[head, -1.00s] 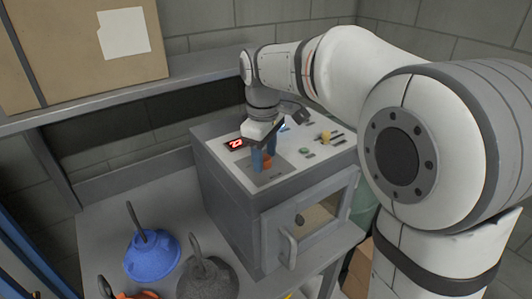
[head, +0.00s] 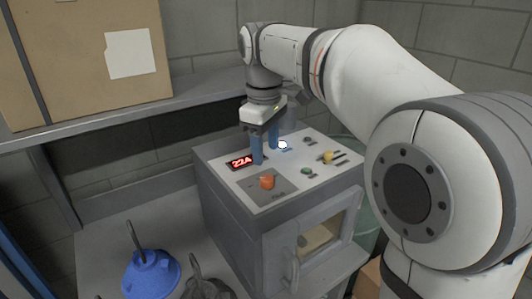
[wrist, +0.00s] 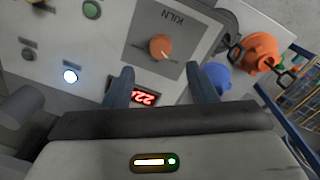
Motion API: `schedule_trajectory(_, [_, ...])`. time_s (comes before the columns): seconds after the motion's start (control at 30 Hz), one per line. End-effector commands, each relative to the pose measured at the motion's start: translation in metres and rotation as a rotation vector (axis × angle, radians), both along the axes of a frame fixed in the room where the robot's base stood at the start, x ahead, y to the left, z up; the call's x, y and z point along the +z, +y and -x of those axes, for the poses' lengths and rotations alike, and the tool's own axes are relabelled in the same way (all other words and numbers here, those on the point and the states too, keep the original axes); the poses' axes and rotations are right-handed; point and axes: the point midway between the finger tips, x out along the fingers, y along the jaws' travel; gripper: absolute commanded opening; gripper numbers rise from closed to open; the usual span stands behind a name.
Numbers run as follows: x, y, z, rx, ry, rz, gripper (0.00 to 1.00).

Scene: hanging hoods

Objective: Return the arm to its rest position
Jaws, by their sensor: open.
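My gripper (head: 265,150) is open and empty, with its two blue fingers pointing down above the top panel of the grey kiln (head: 232,212). In the wrist view the two fingers of my gripper (wrist: 163,85) stand apart, with part of the red display (wrist: 148,97) between them. The orange knob (head: 267,182) on the kiln's panel is in front of the fingers and clear of them. The knob also shows in the wrist view (wrist: 160,47), on a grey plate marked KILN. My arm reaches in from the right.
A blue hood (head: 150,273) with a hook stands on the bench (head: 108,222), beside a dark hood (head: 207,288). The wrist view also shows an orange hood (wrist: 262,52). A cardboard box (head: 90,62) sits on the shelf (head: 195,88) at the back left.

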Motion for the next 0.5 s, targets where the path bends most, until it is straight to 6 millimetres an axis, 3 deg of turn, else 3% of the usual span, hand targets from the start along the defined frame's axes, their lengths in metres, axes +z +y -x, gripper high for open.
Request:
schedule_trajectory(0.27, [-0.001, -0.004, 0.003, -0.018, -0.004, -0.002, 0.52])
schedule_trajectory(0.37, [-0.006, -0.02, 0.015, -0.089, -0.022, -0.014, 0.52])
schedule_trajectory(0.5, [-0.026, -0.059, 0.051, -0.296, -0.072, -0.048, 0.52])
